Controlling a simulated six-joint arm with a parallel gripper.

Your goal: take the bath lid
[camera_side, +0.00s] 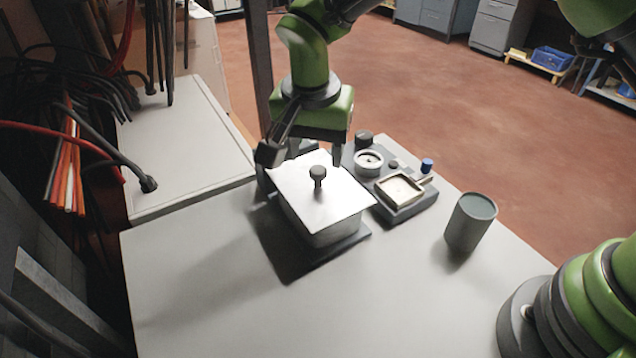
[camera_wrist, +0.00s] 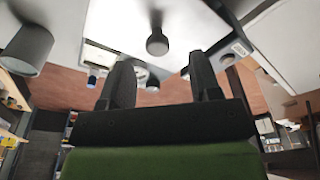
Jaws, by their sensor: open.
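The bath lid (camera_side: 298,204) is a pale, flat, square plate with a dark round knob (camera_side: 318,174) at its middle. It lies on the square metal bath (camera_side: 318,234), which stands on a dark base. In the wrist view the lid (camera_wrist: 190,18) fills the upper middle, and its knob (camera_wrist: 157,43) shows just beyond the fingertips, roughly between them. My gripper (camera_side: 314,158) is open and empty, fingers pointing down, over the lid's far side behind the knob. The wrist view shows both fingers (camera_wrist: 160,62) apart with nothing between them. The left finger is hard to make out in the side view.
Right of the bath is a dark unit (camera_side: 410,207) with a round dish and a square tray. A grey-green cylinder (camera_side: 470,222) stands farther right. Cables (camera_side: 72,160) hang at the left. The table's front left (camera_side: 200,300) is clear.

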